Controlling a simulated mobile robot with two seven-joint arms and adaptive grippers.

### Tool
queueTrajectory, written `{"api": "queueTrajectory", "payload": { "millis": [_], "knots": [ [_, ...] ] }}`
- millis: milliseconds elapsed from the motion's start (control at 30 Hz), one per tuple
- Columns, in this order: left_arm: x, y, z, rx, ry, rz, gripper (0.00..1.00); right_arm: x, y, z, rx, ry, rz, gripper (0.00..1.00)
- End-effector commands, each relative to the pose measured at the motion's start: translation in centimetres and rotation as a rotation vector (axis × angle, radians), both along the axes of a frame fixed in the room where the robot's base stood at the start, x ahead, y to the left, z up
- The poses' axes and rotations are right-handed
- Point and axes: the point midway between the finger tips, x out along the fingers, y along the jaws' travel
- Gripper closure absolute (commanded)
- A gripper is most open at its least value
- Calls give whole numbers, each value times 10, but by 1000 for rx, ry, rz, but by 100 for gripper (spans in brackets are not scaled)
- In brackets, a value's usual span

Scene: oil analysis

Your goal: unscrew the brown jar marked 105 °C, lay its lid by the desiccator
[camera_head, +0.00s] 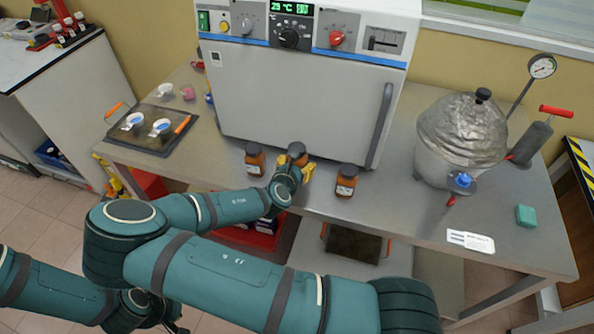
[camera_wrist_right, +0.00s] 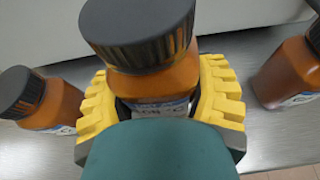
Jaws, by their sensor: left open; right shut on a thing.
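Three brown jars with dark lids stand in a row before the oven: left jar (camera_head: 255,160), middle jar (camera_head: 297,151) and right jar (camera_head: 346,181). My right gripper (camera_head: 300,172) is shut around the middle jar; in the right wrist view its yellow fingers flank this jar (camera_wrist_right: 155,78) below the lid (camera_wrist_right: 138,30), which is on. The label is partly hidden, and I cannot read 105 °C on any jar. The desiccator (camera_head: 461,140), a silvery, covered vessel with a dark knob, stands on the right. My left arm is at the lower left; its fingers are outside the picture.
The oven (camera_head: 300,100) stands close behind the jars. A tray (camera_head: 150,131) with white dishes lies at the left. A gauge (camera_head: 542,67), a hand pump (camera_head: 530,140), a green block (camera_head: 526,216) and a white card (camera_head: 470,241) surround the desiccator. Bench is clear between right jar and desiccator.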

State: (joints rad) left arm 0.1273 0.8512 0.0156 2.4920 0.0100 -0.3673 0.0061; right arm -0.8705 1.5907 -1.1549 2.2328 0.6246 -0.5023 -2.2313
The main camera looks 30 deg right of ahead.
Motion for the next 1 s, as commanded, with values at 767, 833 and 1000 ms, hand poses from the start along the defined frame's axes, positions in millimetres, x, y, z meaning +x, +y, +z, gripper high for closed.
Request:
{"api": "queueTrajectory", "payload": {
  "millis": [767,833,1000],
  "knots": [
    [4,1,12,2,-9,7,53,0,0,60,1,-1,0,65],
    [4,1,12,2,-9,7,53,0,0,59,1,-1,0,83],
    [4,1,12,2,-9,7,53,0,0,59,1,-1,0,83]
  ]
}}
